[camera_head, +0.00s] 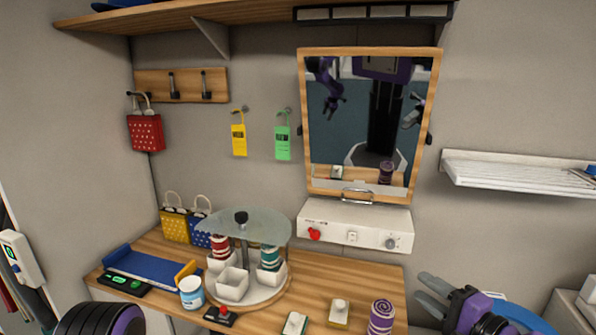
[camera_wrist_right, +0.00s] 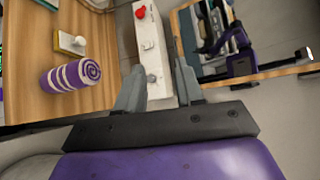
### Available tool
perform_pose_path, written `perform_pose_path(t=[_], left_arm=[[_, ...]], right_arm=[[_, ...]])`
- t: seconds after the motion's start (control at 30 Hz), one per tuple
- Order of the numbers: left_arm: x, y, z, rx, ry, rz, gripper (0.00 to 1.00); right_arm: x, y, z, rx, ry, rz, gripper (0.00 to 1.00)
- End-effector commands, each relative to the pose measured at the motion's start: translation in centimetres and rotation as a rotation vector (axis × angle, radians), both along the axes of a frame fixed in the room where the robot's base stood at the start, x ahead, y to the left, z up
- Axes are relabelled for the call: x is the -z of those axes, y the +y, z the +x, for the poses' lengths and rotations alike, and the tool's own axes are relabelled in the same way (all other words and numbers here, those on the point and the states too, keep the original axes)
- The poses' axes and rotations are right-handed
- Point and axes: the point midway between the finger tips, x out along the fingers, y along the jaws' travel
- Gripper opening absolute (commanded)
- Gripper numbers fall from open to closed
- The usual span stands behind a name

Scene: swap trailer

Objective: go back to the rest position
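My right gripper (camera_head: 432,292) is at the lower right of the head view, to the right of the wooden table (camera_head: 335,268). In the right wrist view its two grey fingers (camera_wrist_right: 160,84) stand apart with nothing between them. A dark ribbed and purple part of my left arm (camera_head: 100,318) shows at the lower left edge of the head view. My left gripper itself is out of the frame. Parts of my body and arms show as reflections in the mirror (camera_head: 345,135).
A purple-and-white striped roll (camera_head: 381,316) stands near the table's right end, left of my right gripper. A white rack (camera_head: 510,172) juts from the wall.

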Motion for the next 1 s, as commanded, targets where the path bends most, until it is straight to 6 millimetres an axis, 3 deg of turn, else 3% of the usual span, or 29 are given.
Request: perform_pose_path(t=[0.27,0.47,0.67,0.77,0.87,0.9,1.0], left_arm=[[0.0,0.0,0.1,0.000,-0.002,0.000,0.61],[1.0,0.0,0.1,0.000,-0.002,0.000,0.61],[2.5,0.0,0.1,0.000,-0.001,0.000,0.61],[3.6,0.0,0.1,0.000,-0.001,0.000,0.61],[5.3,0.0,0.1,0.000,-0.001,0.000,0.61],[6.1,0.0,0.1,0.000,-0.001,0.000,0.61],[8.0,0.0,0.1,0.000,-0.001,0.000,0.61]], right_arm=[[1.9,-1.3,0.8,0.145,0.119,0.064,0.37],[8.2,-0.6,-0.1,0.222,0.285,-0.013,0.37],[16.6,-0.1,-2.8,0.277,0.464,-0.172,0.37],[22.2,-0.1,-5.4,0.297,0.567,-0.303,0.37],[29.2,-0.8,-9.6,0.302,0.684,-0.498,0.37],[32.2,-1.3,-11.8,0.295,0.729,-0.597,0.37],[38.3,-2.8,-17.5,0.239,0.810,-0.848,0.37]])
